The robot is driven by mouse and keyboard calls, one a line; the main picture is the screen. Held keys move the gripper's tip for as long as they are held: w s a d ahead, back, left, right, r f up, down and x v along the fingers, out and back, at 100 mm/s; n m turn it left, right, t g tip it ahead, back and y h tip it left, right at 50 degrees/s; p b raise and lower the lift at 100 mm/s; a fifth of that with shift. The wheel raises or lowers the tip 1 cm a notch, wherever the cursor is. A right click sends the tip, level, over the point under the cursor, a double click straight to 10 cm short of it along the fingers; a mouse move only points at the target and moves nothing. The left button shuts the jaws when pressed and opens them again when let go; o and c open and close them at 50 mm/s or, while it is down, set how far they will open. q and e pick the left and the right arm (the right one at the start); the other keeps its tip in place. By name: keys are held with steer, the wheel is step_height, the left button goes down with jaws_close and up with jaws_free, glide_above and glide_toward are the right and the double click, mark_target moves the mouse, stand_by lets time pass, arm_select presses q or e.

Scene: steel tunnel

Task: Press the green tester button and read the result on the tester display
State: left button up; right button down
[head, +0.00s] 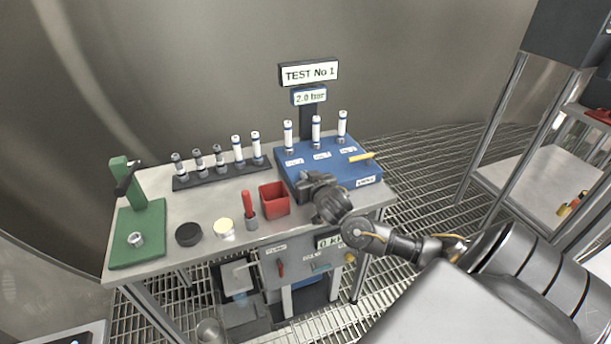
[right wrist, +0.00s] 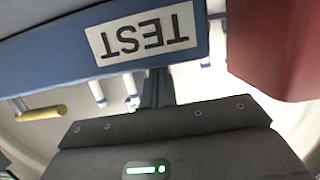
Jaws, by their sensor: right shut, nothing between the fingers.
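The blue tester (head: 340,168) stands at the right end of the table, with several white labels and a yellow lever (head: 362,157). Three white tubes stand upright along its back. Its display (head: 310,97) reads "2.0 bar", below a sign (head: 309,73) reading "TEST No 1". My right gripper (head: 304,181) is shut and empty, low at the tester's front edge; I cannot tell if it touches. I cannot make out a green button on the tester; the gripper covers part of its front. The right wrist view shows the TEST label (right wrist: 143,34) upside down, close. My left gripper is not in view.
A red bin (head: 274,199) stands just left of my gripper. A dark rack (head: 222,172) with several tubes, a green stand (head: 138,232), a black puck (head: 188,234) and a pale disc (head: 223,228) share the table. A grey panel (head: 300,268) hangs below the front edge.

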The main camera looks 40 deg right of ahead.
steer(key=shift+s+a+f+p, duration=0.15)
steer(key=shift+f+p, duration=0.1)
steer(key=shift+p, duration=0.15)
step_height(320, 180, up, 4)
steer(key=p, duration=0.4)
steer(key=shift+r, duration=0.15)
steer(key=v, duration=0.9)
steer(key=shift+s+r+b, duration=0.2)
steer(key=shift+r+b, duration=0.1)
steer(key=shift+b, duration=0.15)
